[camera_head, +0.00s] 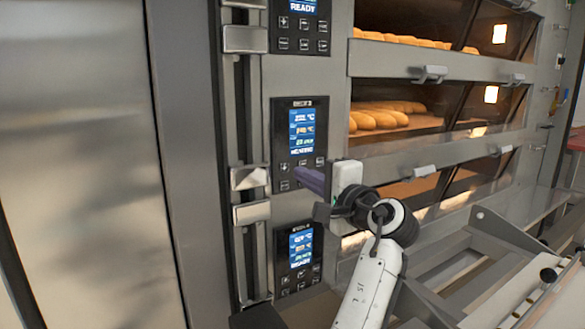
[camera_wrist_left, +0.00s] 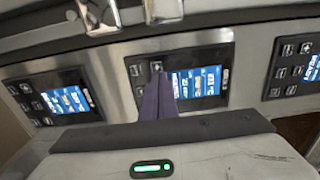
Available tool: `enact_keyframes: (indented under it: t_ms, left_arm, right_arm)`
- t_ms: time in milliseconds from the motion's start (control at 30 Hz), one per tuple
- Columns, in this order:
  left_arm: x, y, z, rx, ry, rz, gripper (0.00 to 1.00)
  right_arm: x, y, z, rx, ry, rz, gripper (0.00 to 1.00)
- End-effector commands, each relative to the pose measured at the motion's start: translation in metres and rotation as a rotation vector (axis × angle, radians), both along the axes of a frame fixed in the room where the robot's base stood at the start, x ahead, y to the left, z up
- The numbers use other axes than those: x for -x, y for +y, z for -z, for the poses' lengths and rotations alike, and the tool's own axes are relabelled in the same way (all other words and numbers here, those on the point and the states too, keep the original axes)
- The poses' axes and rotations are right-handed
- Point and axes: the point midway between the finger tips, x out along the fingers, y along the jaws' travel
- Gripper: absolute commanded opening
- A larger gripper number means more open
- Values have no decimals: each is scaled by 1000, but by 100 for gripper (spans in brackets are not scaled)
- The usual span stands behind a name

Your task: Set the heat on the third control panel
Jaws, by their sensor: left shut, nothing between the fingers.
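Three black control panels with blue screens and small buttons stand in a column in the head view: an upper one (camera_head: 301,25), cut off by the frame, a middle one (camera_head: 308,107) and a lower one (camera_head: 299,258). My left gripper (camera_head: 299,174) has its purple fingers shut and empty, with the tips at the buttons below the middle screen. In the left wrist view, the closed fingers (camera_wrist_left: 159,78) lie over the middle panel (camera_wrist_left: 210,83), between its buttons and screen. Whether they touch a button cannot be told. My right gripper is not in view.
Glass oven doors with handles (camera_head: 430,74) and lit bread (camera_head: 380,118) are right of the panels. Metal latches (camera_head: 249,177) line a vertical rail on the left. A metal loader frame (camera_head: 505,235) fills the lower right.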

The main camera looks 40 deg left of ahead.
Motion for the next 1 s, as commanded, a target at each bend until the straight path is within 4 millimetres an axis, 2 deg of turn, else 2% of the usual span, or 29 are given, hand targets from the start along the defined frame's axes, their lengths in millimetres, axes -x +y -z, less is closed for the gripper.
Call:
enact_keyframes:
  t_ms: [33, 200, 400, 567, 1000]
  left_arm:
    - [3, -14, 1, 3, 0, 5, 0]
    - [13, -49, 1, 3, 1, 4, 0]
    - [21, -72, 2, 3, 1, 1, 0]
    - [23, -78, 2, 2, 1, 0, 0]
    - [23, -78, 2, 2, 1, 0, 0]
  right_arm:
    - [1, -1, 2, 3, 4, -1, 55]
    - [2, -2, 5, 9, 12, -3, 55]
    - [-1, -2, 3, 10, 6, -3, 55]
    - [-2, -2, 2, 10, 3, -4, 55]
    - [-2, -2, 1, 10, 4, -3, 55]
